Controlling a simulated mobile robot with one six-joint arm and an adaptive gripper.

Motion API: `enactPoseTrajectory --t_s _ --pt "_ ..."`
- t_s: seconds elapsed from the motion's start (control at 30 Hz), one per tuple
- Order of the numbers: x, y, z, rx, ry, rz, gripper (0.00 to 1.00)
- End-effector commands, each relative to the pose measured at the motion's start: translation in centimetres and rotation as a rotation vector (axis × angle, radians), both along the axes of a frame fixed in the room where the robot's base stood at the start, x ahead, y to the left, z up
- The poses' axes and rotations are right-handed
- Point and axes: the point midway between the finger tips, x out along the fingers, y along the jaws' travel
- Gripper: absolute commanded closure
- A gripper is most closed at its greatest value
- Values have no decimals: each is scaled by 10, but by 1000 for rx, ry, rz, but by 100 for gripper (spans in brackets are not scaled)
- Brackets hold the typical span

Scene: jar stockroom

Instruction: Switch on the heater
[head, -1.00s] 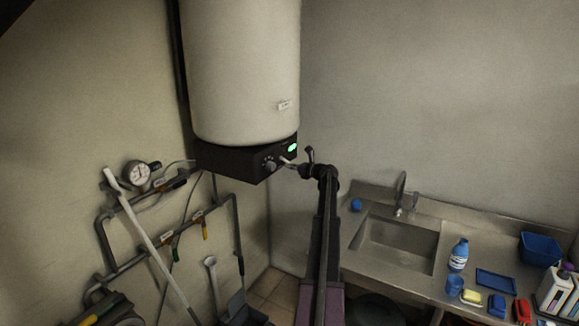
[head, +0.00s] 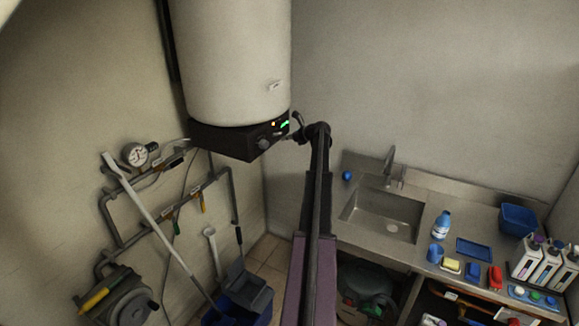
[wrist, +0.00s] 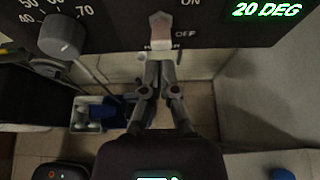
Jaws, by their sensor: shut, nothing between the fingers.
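The heater is a large cream tank (head: 235,65) on the wall with a black control box (head: 222,141) beneath it. An orange light (head: 273,124) glows beside its green display (head: 285,125). In the wrist view the display (wrist: 266,9) reads 20 DEG. A pale metal switch lever (wrist: 160,25) stands beside the ON and OFF marks, its broad end up toward the ON side. My gripper (wrist: 160,54) is shut and empty, its tips just below the lever; I cannot tell whether they touch it. In the head view my gripper (head: 289,136) is small, at the box's right side.
A grey dial knob (wrist: 62,35) is on the panel left of the switch. Pipes with a gauge (head: 134,154) and a leaning white pole (head: 150,220) are at the left wall. A steel sink counter (head: 415,208) with bottles is at right.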

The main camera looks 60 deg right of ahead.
Motion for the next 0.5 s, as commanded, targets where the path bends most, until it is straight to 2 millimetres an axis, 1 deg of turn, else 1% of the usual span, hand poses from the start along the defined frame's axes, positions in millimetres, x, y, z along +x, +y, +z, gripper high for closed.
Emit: enactPoseTrajectory --t_s 0.23,0.5 --pt "0 0 -1 -1 -3 0 100" --pt "0 0 7 -1 -3 0 100"
